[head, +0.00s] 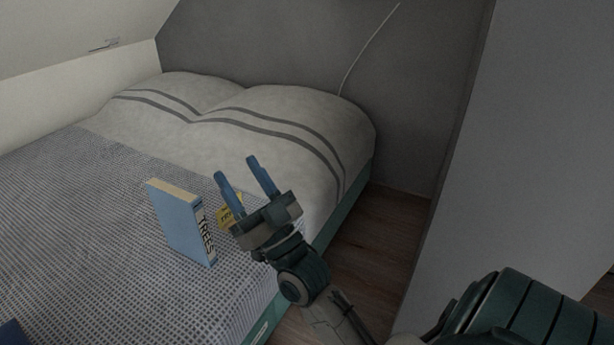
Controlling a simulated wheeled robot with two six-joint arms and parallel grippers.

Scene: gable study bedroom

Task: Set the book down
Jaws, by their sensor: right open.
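A light blue book (179,224) with "TREES" on its spine stands upright on the bed's grey checked blanket (90,240). My right gripper (237,168) is just right of the book in the head view. Its two blue fingers are spread apart with nothing between them, and they point up and away toward the pillows. The book appears apart from the fingers. My left gripper is not in view.
A small yellow item (229,213) with dark lettering shows behind the gripper, partly hidden. Striped white pillows (270,130) lie at the bed's head. A grey wall (520,150) stands close on the right, with a strip of wooden floor (372,235) between.

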